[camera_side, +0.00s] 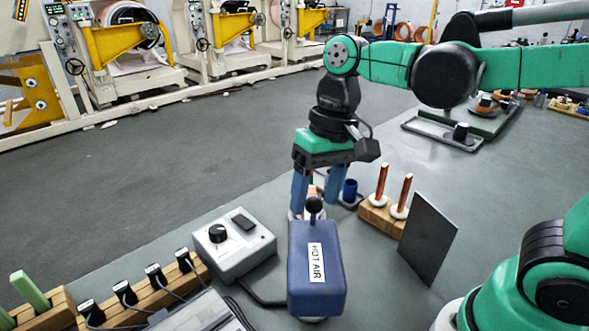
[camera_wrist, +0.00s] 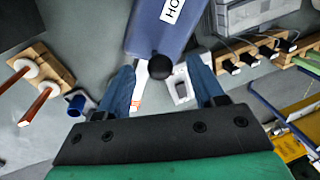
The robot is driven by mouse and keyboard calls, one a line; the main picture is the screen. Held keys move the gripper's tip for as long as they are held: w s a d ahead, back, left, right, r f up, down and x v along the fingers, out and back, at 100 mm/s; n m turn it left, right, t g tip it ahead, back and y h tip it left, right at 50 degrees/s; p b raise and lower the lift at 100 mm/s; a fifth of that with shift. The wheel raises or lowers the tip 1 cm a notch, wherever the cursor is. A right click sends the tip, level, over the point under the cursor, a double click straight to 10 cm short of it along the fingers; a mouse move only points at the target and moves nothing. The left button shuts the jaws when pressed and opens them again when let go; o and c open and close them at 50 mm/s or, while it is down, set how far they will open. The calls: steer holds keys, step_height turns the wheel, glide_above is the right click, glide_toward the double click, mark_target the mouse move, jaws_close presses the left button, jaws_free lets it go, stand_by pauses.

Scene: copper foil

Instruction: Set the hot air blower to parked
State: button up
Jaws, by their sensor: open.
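The hot air blower (camera_side: 316,262) is a blue box with a white HOT AIR label, standing on the grey bench in front of my gripper. A black ball knob (camera_side: 314,204) stands at its far end. In the wrist view the blower (camera_wrist: 150,35) enters from the top, and the knob (camera_wrist: 160,67) appears between my fingers. My gripper (camera_side: 316,192) points down with blue fingers apart and empty; it also shows in the wrist view (camera_wrist: 161,72). The side view has the knob in front of the fingers, so I cannot tell whether they surround it.
A grey control box (camera_side: 233,262) with a black dial stands left of the blower. To the right are a wooden block with copper rods (camera_side: 382,218), a dark upright panel (camera_side: 428,240) and a blue cup (camera_side: 349,190). Plugs in a wooden rack (camera_side: 135,298) sit at front left.

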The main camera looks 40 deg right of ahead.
steer(key=shift+a+f, duration=0.15)
steer(key=shift+f, duration=0.8)
jaws_close()
stand_by(0.8)
